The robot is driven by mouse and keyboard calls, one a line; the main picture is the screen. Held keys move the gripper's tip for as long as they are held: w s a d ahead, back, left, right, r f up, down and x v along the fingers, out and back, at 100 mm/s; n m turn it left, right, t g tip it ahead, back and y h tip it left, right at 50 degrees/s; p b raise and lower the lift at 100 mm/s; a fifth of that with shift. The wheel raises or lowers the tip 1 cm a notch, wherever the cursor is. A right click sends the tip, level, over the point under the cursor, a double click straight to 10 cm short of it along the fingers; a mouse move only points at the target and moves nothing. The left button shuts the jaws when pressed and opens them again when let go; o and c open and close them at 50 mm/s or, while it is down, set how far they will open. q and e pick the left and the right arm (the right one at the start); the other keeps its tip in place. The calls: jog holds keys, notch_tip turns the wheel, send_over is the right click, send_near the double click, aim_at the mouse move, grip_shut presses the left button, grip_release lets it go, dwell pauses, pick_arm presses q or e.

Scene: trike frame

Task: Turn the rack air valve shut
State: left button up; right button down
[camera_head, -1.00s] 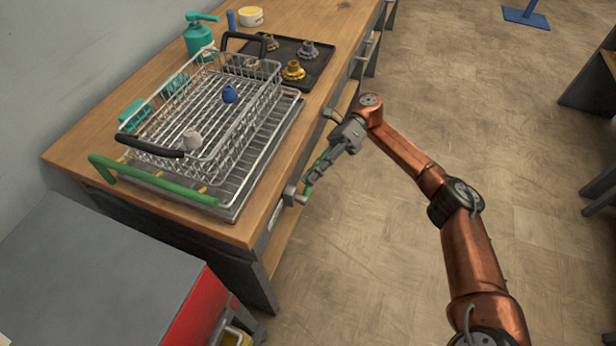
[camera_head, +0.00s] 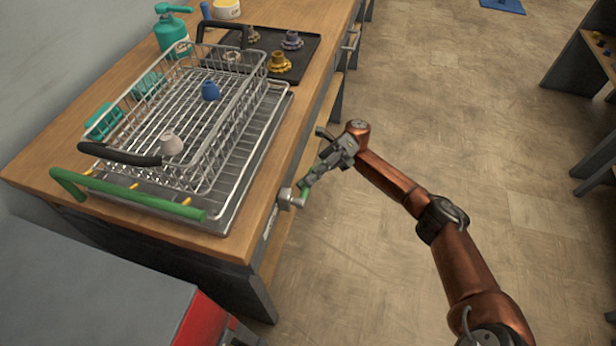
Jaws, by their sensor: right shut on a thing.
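The rack air valve (camera_head: 287,199) is a small grey metal fitting on the front edge of the wooden workbench. Its green handle (camera_head: 303,193) shows only in part, at the end of my right gripper's fingers. My right gripper (camera_head: 309,182) is shut on the handle, and the fingers hide most of it. The gripper points down and left towards the valve, from the floor side of the bench. My left gripper is out of view.
On the bench (camera_head: 110,232) stand a wire basket (camera_head: 185,180) with a green bar (camera_head: 125,195) before it, a dark tray (camera_head: 300,45) with several knobs, and a teal bottle (camera_head: 170,35). A grey-and-red cabinet (camera_head: 90,295) is at lower left. The floor right of the bench is open.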

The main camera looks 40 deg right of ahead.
jog(key=shift+w, duration=0.1)
jog(key=c, duration=1.9)
grip_release()
notch_tip(320, 180, up, 10)
jog(key=shift+d+r, duration=0.1)
jog(key=shift+d, duration=0.05)
